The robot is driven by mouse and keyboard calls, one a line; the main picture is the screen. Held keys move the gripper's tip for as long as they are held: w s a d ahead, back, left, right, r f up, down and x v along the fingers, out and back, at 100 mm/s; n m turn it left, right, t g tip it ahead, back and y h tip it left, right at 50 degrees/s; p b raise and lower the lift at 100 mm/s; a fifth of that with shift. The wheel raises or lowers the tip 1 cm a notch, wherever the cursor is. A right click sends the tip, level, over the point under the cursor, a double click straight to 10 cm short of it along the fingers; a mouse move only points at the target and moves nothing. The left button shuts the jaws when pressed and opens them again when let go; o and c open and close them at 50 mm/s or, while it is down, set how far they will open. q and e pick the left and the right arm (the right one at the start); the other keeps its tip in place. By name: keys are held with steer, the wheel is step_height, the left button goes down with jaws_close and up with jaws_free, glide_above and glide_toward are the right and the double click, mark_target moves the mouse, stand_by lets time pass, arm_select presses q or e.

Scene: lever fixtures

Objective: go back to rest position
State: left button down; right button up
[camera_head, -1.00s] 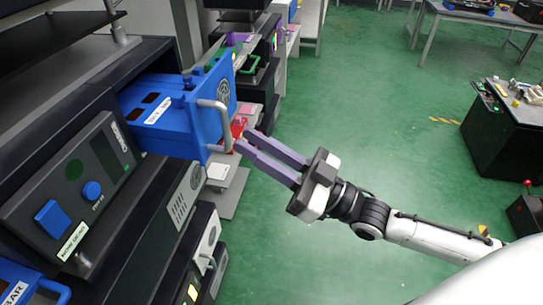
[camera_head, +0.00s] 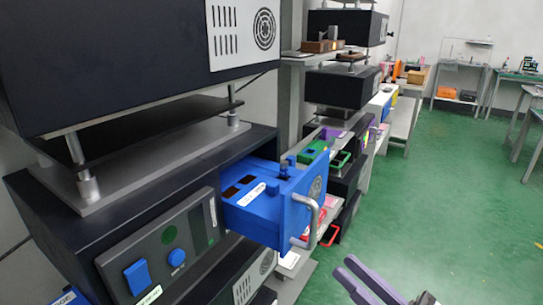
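My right gripper (camera_head: 367,283) shows at the bottom edge, right of centre, with two purple fingers. The fingers lie apart with nothing seen between them; its body is mostly cut off by the frame edge. It is apart from the blue drawer (camera_head: 262,212), below and right of the drawer's grey handle (camera_head: 308,222). The drawer sticks out of a dark cabinet unit (camera_head: 105,204). My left gripper is not in view.
The unit's front panel has a blue square button (camera_head: 137,277) and a round blue knob (camera_head: 176,257). More dark units (camera_head: 341,88) and a green drawer (camera_head: 315,152) stand farther back. Green floor (camera_head: 447,200) on the right is clear. Tables stand at the far right.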

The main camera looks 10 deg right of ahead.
step_height(320, 180, down, 17)
steer(key=s+a+m+g+h, duration=0.2)
steer(key=m+h, duration=0.1)
steer(key=h, duration=0.4)
steer(key=s+f+m+g+h, duration=0.1)
steer(key=s+f+g+h, duration=0.1)
steer(key=s+f, duration=0.3)
steer(key=s+f+m+g+h, duration=0.1)
steer(key=s+f+g, duration=0.3)
steer(key=f, duration=0.8)
steer(key=s+h, duration=0.1)
steer(key=s, duration=0.1)
steer(key=shift+s+f+m, duration=0.15)
steer(key=shift+s+m, duration=0.15)
